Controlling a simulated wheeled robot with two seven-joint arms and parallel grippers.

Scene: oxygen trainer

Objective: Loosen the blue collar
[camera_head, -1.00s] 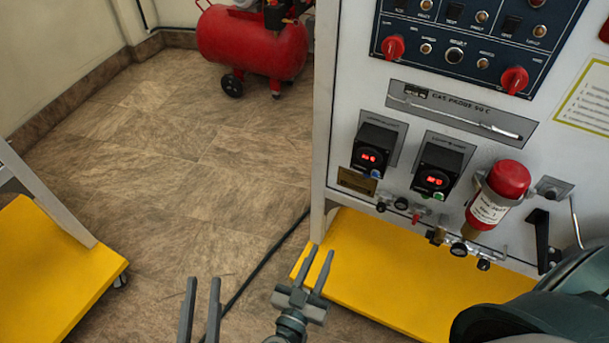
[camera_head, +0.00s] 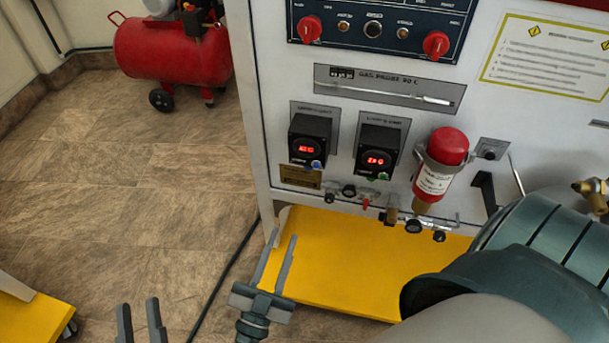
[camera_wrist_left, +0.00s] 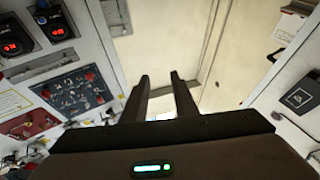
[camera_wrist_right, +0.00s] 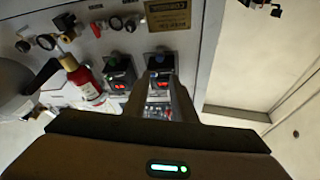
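A small blue part (camera_head: 316,164), perhaps the blue collar, sits at the lower right corner of the left black digital gauge (camera_head: 309,137) on the white panel. It also shows as a small blue spot in the right wrist view (camera_wrist_right: 158,48); its shape is too small to tell. My right gripper (camera_head: 283,236) is open and empty, below and left of the gauge, over the yellow base. In the right wrist view its fingers (camera_wrist_right: 155,75) point towards the gauges. My left gripper (camera_head: 138,304) is open and empty over the floor, further left, clear of the panel.
A second digital gauge (camera_head: 378,148) with a green part, a red-topped cylinder (camera_head: 440,165) and small valves (camera_head: 348,190) are beside it. The yellow base (camera_head: 350,270) juts out below. A red compressor (camera_head: 172,50) stands far left. Open floor (camera_head: 130,200) lies left.

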